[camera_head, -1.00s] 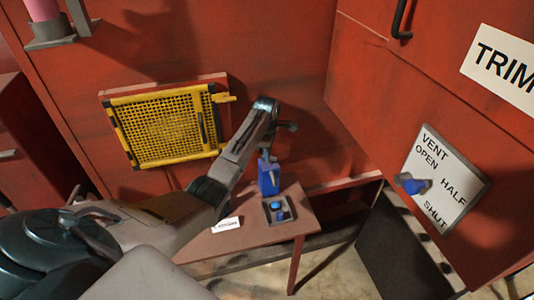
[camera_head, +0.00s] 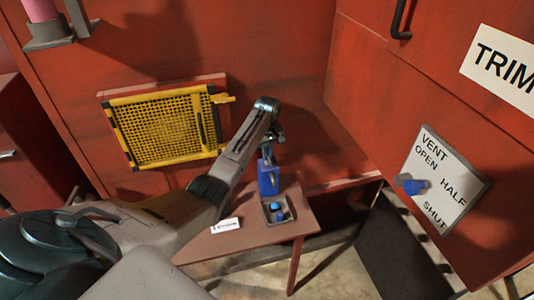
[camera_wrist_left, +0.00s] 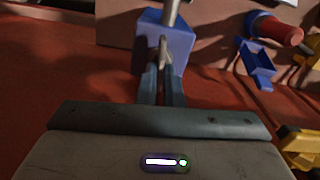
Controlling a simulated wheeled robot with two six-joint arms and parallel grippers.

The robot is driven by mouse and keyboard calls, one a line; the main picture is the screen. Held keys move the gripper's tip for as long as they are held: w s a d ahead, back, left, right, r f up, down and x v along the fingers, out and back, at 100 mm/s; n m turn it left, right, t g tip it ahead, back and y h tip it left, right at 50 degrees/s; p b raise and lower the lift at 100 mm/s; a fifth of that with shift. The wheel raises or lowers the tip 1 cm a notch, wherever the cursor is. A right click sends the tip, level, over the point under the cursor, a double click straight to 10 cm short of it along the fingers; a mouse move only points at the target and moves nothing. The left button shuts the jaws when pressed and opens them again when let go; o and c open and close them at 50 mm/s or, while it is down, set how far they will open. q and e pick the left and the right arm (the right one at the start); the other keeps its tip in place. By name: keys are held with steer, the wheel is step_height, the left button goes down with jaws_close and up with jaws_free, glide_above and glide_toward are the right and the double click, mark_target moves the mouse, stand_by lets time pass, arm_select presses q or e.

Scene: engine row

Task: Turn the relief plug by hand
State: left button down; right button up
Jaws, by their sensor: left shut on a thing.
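A blue block (camera_head: 268,179) stands upright at the back of the small table (camera_head: 255,236), with a grey stem above it. In the left wrist view the blue block (camera_wrist_left: 166,38) has a metal rod at its top and a small grey piece (camera_wrist_left: 163,57) on its near face, which I take as the relief plug. My left gripper (camera_head: 272,140) is at the block's upper end. In the wrist view its fingers (camera_wrist_left: 163,82) are shut on the grey piece; the contact is partly hidden. The label (camera_head: 226,225) on the table is too small to read. My right gripper is not in view.
A blue knob (camera_head: 276,207) sits in a dark square mount on the table, close to the block. A yellow mesh guard (camera_head: 165,128) is on the red wall behind. A vent plate (camera_head: 452,182) with a blue handle (camera_head: 411,185) is at the right.

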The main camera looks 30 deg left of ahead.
arm_select(q)
steer(key=m, duration=0.5)
steer(key=shift+w+r+m, duration=0.3)
steer(key=shift+w+r, duration=0.05)
steer(key=m, duration=0.5)
steer(key=shift+d, duration=0.2)
steer(key=m, duration=0.4)
steer(key=shift+d+m, duration=0.1)
steer(key=shift+m, duration=0.3)
steer(key=shift+d+r+m, duration=0.1)
steer(key=shift+m, duration=1.9)
steer(key=c, duration=1.7)
jaws_free()
steer(key=shift+s, duration=0.1)
steer(key=shift+o, duration=0.6)
steer(key=shift+s, duration=0.2)
